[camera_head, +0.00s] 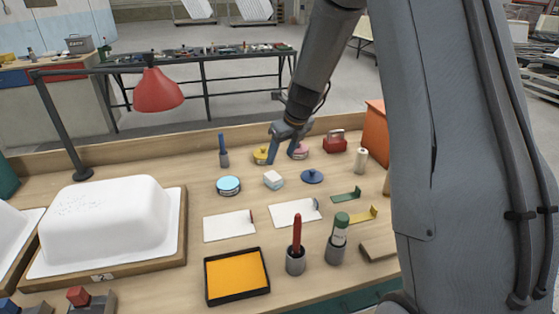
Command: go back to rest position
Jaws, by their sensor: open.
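My gripper (283,148) is over the back middle of the wooden workbench (120,155), with its fingers apart. A yellow round thing (261,154) is just left of the left finger. A pink round thing (299,151) is by the right finger. I cannot tell whether either finger touches them. Nothing shows held between the fingers. My arm reaches down to the gripper from the upper right of the view.
A white bathtub shell (105,222) stands on a wooden board at the left. A red lamp (158,92) leans over the bench. An orange tray (237,276), a cup with a red-handled tool (296,260) and a cup with a green-topped tool (337,248) stand at the front.

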